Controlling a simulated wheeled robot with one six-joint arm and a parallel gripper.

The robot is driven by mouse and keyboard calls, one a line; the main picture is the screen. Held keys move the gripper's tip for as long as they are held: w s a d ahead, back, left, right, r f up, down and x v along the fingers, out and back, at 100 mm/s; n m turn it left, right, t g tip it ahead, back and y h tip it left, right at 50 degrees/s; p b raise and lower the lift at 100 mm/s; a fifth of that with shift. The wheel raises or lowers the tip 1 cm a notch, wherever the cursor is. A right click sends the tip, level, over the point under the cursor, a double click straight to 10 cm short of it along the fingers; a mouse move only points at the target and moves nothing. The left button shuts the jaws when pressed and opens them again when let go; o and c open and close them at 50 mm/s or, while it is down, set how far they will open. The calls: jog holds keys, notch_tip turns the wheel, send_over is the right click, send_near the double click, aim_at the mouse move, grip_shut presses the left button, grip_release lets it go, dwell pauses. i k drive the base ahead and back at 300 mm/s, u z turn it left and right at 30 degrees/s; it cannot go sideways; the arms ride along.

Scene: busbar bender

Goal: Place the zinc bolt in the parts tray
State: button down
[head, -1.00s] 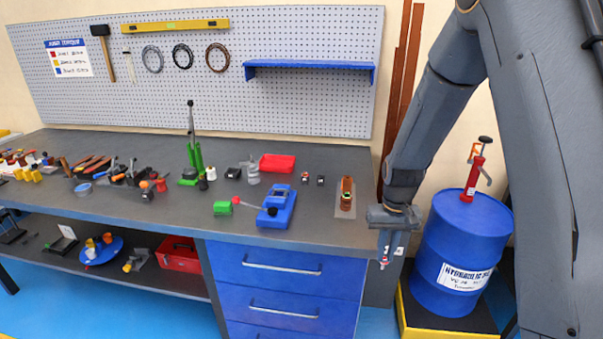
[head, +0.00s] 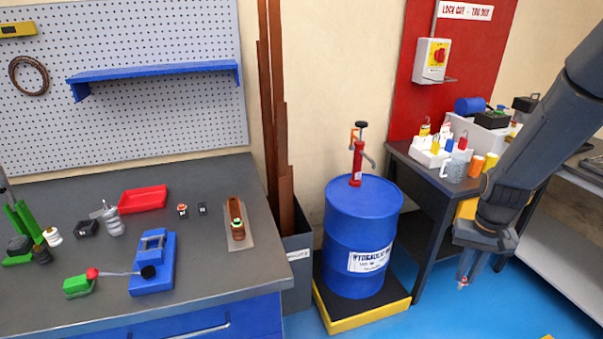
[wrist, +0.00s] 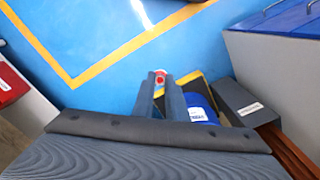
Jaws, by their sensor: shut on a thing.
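My gripper (head: 464,279) hangs in the air at the right of the head view, in front of the dark side table. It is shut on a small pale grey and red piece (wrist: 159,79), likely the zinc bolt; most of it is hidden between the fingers. The piece also shows as a tiny red and pale tip in the head view (head: 462,285). A shallow red tray (head: 143,198), possibly the parts tray, lies on the grey workbench at the left, well away from my gripper. It looks empty.
A blue drum (head: 360,235) with a red pump stands on a yellow-edged pallet, between the workbench (head: 225,300) and my gripper. A blue bending tool (head: 153,265) sits in front of the red tray. The side table (head: 425,160) holds a mug and several small items.

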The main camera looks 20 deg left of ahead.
aim_at(144, 202)
jog(key=z, duration=1.15)
jog(key=k, duration=1.65)
jog(key=u, duration=2.05)
